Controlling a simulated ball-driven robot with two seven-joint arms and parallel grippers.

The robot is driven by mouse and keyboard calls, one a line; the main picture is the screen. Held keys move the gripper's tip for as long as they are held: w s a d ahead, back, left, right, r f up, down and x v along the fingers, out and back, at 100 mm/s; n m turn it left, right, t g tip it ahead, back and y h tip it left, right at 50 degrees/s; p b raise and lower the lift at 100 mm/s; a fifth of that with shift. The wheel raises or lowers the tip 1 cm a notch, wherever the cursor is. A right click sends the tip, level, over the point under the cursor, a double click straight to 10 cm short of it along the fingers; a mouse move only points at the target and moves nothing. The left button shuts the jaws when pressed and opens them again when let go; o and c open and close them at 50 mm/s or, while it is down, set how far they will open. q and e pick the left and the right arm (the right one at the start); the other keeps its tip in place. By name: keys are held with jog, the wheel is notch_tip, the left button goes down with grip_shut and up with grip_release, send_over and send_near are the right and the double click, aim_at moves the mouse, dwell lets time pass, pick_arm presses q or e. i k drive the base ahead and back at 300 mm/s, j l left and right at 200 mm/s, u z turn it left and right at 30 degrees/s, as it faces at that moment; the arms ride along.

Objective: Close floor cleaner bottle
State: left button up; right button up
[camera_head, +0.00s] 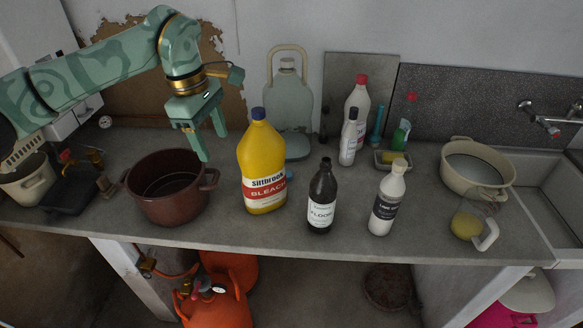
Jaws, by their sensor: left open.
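The floor cleaner bottle (322,197) is dark, with a white label reading "FLOOR". It stands upright near the counter's front edge, between the yellow bleach bottle and a white bottle. Its narrow dark neck points up; I cannot tell whether a cap is on it, and I make out no loose cap for certain. My left gripper (211,146) hangs open and empty, pointing down above the counter, left of the bleach bottle and well left of the floor cleaner bottle. My right gripper is not in view.
The yellow bleach bottle (262,165) stands between my left gripper and the floor cleaner. A brown pot (168,205) is below left. A white bottle (387,200) stands right. Behind are a demijohn (287,95) and more bottles. A jug (470,220) and beige pot (500,190) are farther right.

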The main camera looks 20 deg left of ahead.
aim_at(323, 186)
jog(key=i, duration=1.25)
